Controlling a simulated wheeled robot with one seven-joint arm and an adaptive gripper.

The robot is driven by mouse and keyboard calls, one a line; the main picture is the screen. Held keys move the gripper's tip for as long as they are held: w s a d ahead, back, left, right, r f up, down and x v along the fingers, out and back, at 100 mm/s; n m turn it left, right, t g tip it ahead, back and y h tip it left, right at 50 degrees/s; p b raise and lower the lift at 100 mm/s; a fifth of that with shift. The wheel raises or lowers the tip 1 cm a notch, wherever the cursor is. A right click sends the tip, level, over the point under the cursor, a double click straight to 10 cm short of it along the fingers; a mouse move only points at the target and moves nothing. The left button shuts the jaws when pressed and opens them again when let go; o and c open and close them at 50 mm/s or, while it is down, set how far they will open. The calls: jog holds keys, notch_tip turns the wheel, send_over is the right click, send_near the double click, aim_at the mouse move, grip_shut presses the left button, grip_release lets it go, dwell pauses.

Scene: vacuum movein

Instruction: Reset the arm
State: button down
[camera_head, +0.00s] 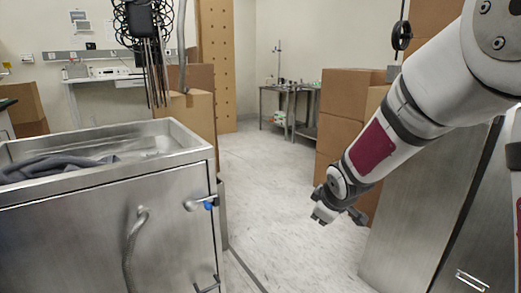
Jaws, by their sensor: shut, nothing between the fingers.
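My arm comes in from the upper right, white and grey with a dark red panel, and slopes down to the left. My gripper (338,216) is at its lower end, dark and small, over the open floor. It is shut and holds nothing. It hangs to the right of the steel tank and touches nothing that I can see.
A steel tank (110,215) with dark cloth (50,168) inside stands at the left. A steel cabinet (430,205) stands at the right. Cardboard boxes (345,95) are stacked behind my gripper. The floor (265,165) between tank and boxes is clear.

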jog(key=s+d+r+m+g+h, duration=0.1)
jog(key=s+d+r+m+g, duration=0.2)
jog(key=s, duration=0.7)
jog(key=s+d+r+m, duration=0.1)
jog(key=s+r+m, duration=0.3)
jog(key=s, duration=0.6)
jog(key=s+a+r+m+g, duration=0.15)
jog(key=s+m+g, duration=0.25)
jog(key=s, duration=2.1)
notch_tip(320, 180, up, 36)
jog(key=t+p, duration=0.3)
jog(key=p, duration=3)
jog(key=shift+d+n+t+y, duration=0.3)
jog(key=shift+d+t+y, duration=0.05)
jog(key=shift+t+y, duration=0.05)
jog(key=shift+w, duration=0.15)
